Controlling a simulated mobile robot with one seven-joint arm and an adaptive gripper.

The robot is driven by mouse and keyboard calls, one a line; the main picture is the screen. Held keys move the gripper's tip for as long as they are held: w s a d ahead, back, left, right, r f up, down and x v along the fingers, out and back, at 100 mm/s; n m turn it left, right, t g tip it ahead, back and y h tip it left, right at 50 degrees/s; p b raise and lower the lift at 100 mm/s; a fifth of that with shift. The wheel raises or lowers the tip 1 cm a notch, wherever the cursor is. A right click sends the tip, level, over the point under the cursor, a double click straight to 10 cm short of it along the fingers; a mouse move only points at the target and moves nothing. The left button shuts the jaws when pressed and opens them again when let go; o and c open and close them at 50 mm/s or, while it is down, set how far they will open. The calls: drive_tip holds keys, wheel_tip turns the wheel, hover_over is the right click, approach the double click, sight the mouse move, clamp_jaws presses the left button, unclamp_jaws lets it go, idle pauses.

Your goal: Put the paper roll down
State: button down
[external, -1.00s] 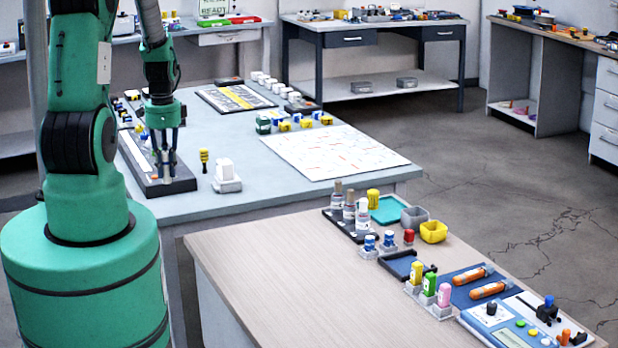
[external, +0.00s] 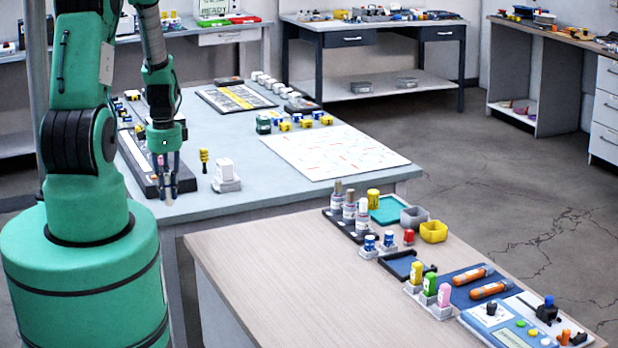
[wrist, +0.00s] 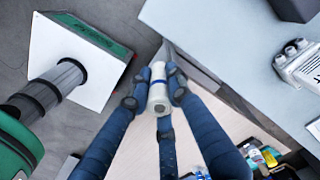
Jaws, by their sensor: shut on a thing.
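In the external view my gripper (external: 167,192) points down near the front left edge of the grey-blue table (external: 235,202). The roll is hard to make out there between the fingertips. In the wrist view the grey-blue table (wrist: 215,45) lies to the right of the roll.
A long dark tray (external: 140,165) lies behind my gripper. A yellow-topped tool (external: 204,160) and a white block on a base (external: 226,178) stand to its right. A white marked sheet (external: 335,152) lies farther right. The wooden table (external: 270,270) has clear room on its left.

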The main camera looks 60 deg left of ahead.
drive_tip(key=w+a, duration=0.2)
drive_tip(key=a, duration=0.2)
drive_tip(key=w+a+f, duration=0.1)
drive_tip(key=w+a, duration=0.2)
drive_tip(key=a, duration=0.2)
drive_tip(key=w+a, duration=0.3)
drive_tip(key=a, duration=0.1)
drive_tip(key=shift+w+a+f, duration=0.25)
drive_tip(key=shift+a, duration=0.05)
drive_tip(key=shift+f, duration=0.15)
drive_tip(key=shift+f, duration=1.6)
drive_tip(key=shift+f+b, duration=0.2)
drive_tip(key=shift+b, duration=0.1)
drive_tip(key=c, duration=1.6)
unclamp_jaws()
drive_tip(key=shift+r, duration=0.1)
wheel_tip(320, 180, up, 12)
drive_tip(key=shift+r+p, duration=0.1)
drive_tip(key=shift+p, duration=0.25)
